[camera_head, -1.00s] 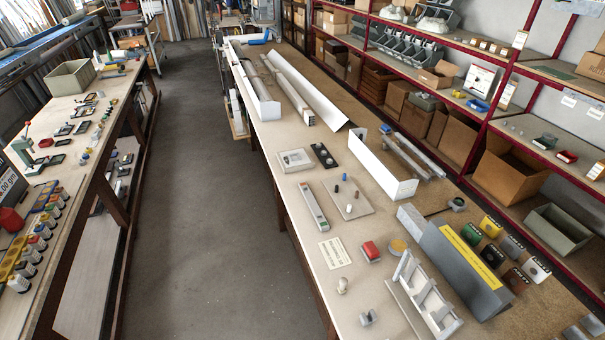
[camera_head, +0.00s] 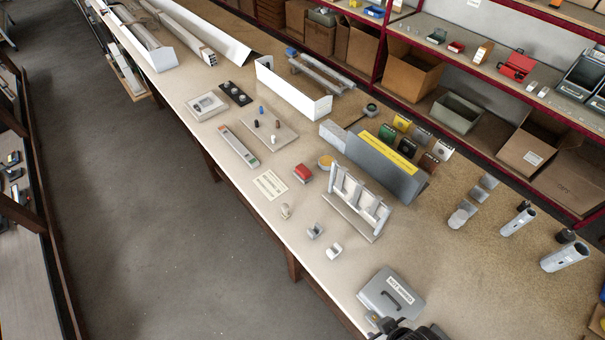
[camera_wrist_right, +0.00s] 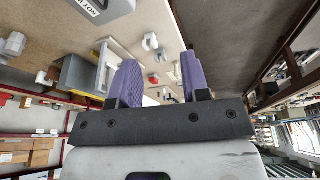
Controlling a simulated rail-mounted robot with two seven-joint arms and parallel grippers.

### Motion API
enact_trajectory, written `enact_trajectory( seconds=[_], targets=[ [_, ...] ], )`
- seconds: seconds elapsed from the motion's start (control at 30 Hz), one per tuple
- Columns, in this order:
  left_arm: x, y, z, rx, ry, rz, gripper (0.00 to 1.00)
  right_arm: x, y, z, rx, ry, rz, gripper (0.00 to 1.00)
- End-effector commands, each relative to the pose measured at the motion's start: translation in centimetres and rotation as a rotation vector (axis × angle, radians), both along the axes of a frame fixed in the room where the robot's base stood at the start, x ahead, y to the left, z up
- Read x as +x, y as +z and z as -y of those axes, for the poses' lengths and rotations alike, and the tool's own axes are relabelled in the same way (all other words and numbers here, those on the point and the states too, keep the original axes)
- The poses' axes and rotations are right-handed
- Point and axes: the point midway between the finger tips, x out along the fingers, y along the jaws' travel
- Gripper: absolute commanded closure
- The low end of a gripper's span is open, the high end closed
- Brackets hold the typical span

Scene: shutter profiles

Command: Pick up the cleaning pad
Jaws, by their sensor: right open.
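A small red thing (camera_wrist_right: 153,79), probably the same block, shows between my fingers in the right wrist view. My right gripper (camera_wrist_right: 159,75) is open, with two purple fingers wide apart and nothing between them. It is above the bench, well apart from the block. My left gripper is not in view.
A grey metal case (camera_head: 390,296) stands at the bench's near edge. A white slotted frame (camera_head: 357,203) and a long grey block with a yellow label (camera_head: 378,160) stand right of the red block. Small clips (camera_head: 315,231) lie in front. Red-framed shelves (camera_head: 470,90) run behind.

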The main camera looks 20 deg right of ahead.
Motion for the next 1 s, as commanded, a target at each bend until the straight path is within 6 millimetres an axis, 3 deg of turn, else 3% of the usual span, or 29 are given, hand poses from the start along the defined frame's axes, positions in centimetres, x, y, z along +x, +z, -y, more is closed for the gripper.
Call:
enact_trajectory(
  seconds=[0.07,0.6,1.0],
  targets=[
    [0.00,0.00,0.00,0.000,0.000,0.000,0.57,0.01,0.00,0.00,0.000,0.000,0.000,0.53],
    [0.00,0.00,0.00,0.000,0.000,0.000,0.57,0.01,0.00,-0.01,0.000,0.000,0.000,0.01],
    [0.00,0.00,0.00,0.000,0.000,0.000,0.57,0.01,0.00,-0.01,0.000,0.000,0.000,0.00]
  ],
)
